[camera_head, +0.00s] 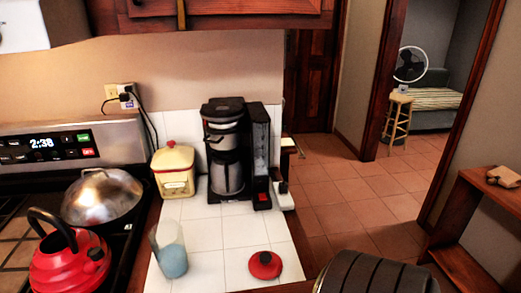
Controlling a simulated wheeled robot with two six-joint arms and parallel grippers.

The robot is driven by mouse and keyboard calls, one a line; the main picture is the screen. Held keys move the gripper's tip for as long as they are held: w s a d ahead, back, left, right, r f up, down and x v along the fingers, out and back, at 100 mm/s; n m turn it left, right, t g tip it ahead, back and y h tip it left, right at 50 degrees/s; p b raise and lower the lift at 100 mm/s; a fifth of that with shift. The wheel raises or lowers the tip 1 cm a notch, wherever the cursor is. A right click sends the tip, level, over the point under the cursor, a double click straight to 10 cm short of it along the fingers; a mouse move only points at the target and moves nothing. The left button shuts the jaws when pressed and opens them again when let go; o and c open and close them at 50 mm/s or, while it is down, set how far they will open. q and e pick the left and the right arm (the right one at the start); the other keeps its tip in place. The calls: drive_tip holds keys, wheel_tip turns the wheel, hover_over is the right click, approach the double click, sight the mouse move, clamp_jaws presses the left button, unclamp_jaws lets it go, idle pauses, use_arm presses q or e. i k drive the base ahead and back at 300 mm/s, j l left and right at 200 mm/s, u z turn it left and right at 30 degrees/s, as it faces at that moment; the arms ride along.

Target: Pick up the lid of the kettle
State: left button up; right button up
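The red kettle (66,268) with a black arched handle stands on the stove at the lower left; its lower edge is near the bottom of the picture. A round red lid (264,266) with a small dark knob lies on the white tiled counter at the lower middle, apart from the kettle. Neither of my grippers shows in the head view.
On the stove (75,142) a domed metal cover (102,197) sits behind the kettle. A glass with bluish contents (171,258) stands left of the lid. A cream canister (174,172) and black coffee maker (226,150) stand behind. A dark ribbed object (372,273) is right.

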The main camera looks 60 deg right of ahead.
sight(263, 265)
drive_tip(key=z, duration=1.85)
